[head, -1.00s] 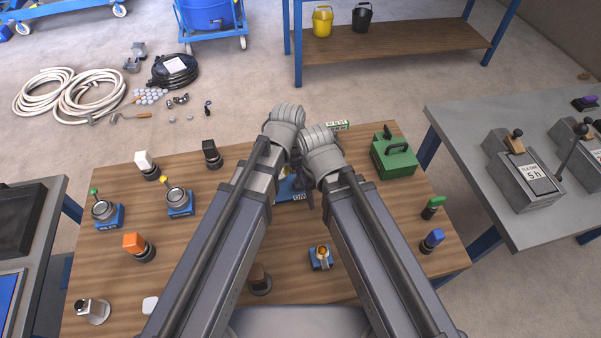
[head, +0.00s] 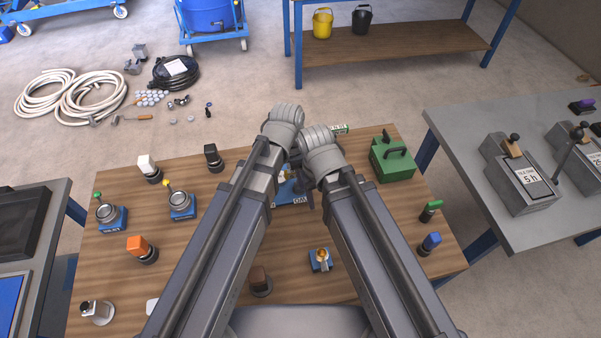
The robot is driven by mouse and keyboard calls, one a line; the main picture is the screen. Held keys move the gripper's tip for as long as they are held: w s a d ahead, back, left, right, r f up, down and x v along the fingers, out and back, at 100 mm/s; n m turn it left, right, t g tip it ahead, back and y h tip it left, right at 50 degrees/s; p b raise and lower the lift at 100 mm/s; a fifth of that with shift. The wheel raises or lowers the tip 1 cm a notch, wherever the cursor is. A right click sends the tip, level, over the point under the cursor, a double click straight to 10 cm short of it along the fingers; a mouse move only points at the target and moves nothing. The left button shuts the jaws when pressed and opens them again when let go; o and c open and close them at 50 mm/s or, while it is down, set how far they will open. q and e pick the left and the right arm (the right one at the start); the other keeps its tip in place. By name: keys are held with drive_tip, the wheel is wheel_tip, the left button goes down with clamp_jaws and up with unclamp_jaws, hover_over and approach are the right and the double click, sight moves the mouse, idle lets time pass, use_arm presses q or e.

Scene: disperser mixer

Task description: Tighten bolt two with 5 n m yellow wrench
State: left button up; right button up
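My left arm ends in a grey wrist (head: 284,118) over the back middle of the wooden table. My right arm's wrist (head: 318,142) is close beside it. Both gripper fingers are hidden by the wrists and arm links, so I cannot see whether they hold anything. A blue device (head: 290,194) with a white label shows partly between the arms; any bolts on it are hidden. A blue stand with a yellow-knobbed lever (head: 180,200) and one with a green knob (head: 108,216) stand at the left. I cannot make out a yellow wrench or bolt two.
The wooden table (head: 210,245) also bears a green box (head: 392,160), an orange-topped piece (head: 140,247), a blue-handled piece (head: 429,243) and a small blue stand (head: 320,261).

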use_arm(q)
drive_tip(key=r+p, duration=0.1)
drive_tip(key=r, duration=0.1)
drive_tip(key=r+p, duration=0.3)
drive_tip(key=p, duration=0.1)
drive_tip(key=shift+s+a+r, duration=0.1)
drive_tip(key=shift+a+r, duration=0.25)
drive_tip(key=shift+r, duration=0.05)
use_arm(e)
wheel_tip(320, 180, up, 6)
drive_tip(key=shift+f, duration=0.1)
use_arm(q)
drive_tip(key=shift+a+r+p, duration=0.15)
drive_tip(key=shift+r+p, duration=0.8)
drive_tip(key=f+b, duration=0.5)
drive_tip(key=d+f+b, duration=0.1)
drive_tip(key=f+b, duration=0.2)
use_arm(e)
wheel_tip(320, 180, down, 6)
drive_tip(key=shift+f, duration=0.1)
use_arm(q)
clamp_jaws()
